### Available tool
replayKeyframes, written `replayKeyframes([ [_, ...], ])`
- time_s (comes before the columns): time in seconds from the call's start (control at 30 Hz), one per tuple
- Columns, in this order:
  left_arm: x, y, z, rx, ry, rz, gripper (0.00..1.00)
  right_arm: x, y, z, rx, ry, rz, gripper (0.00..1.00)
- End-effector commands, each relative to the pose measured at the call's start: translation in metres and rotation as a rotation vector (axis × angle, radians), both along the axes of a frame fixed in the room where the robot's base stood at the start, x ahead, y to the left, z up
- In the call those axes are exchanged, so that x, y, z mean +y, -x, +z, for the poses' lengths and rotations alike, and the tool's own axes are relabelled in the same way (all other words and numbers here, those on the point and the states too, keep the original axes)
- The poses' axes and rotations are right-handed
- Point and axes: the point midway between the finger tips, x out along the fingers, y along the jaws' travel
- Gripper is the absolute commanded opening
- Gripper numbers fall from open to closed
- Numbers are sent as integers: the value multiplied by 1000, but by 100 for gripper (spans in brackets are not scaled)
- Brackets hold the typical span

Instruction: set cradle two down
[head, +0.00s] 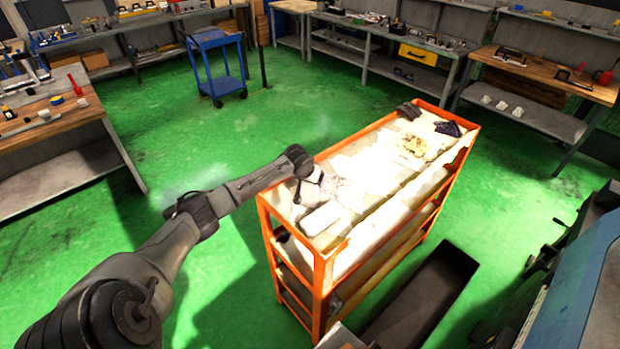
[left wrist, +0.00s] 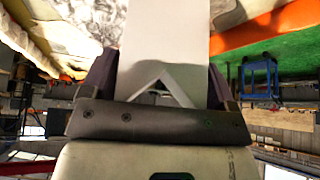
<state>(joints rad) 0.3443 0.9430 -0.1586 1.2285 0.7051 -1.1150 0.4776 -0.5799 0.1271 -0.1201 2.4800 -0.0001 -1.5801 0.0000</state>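A pale grey block with a V-shaped notch, which I take to be cradle two (left wrist: 166,40), fills the upper middle of the left wrist view. My left gripper (left wrist: 162,76) has one dark finger against each side of it and is shut on it. In the head view my left arm reaches over the near left corner of the orange cart (head: 318,270). The fingers are hard to make out there against the bright top. A white block shape (head: 320,218) shows on or just above that top; I cannot tell whether it is the held cradle. My right gripper is not in view.
Dark gloves (head: 448,128) and a yellowish crumpled cloth (head: 413,146) lie toward the cart's far end. A dark open tray (head: 425,300) is beside the cart at right. A blue trolley (head: 216,65) stands behind on open green floor. Workbenches line the walls.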

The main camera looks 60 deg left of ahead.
Motion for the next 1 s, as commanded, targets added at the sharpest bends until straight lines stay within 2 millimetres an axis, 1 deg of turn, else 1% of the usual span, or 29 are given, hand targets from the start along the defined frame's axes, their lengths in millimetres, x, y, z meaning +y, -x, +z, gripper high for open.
replayKeyframes([
  [0.03, 0, 0, 0, 0, 0, 0, 85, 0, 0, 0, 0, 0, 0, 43],
  [0.13, 0, 0, 0, 0, 0, 0, 95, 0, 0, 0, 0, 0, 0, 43],
  [0.37, 0, 0, 0, 0, 0, 0, 96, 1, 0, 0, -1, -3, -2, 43],
  [0.47, 0, 1, 4, 0, 0, -1, 96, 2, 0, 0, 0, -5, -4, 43],
  [0.57, -3, 5, 13, 1, -1, -3, 96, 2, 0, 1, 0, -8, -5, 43],
  [1.0, -25, 37, 79, 2, -3, -2, 96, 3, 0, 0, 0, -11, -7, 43],
])
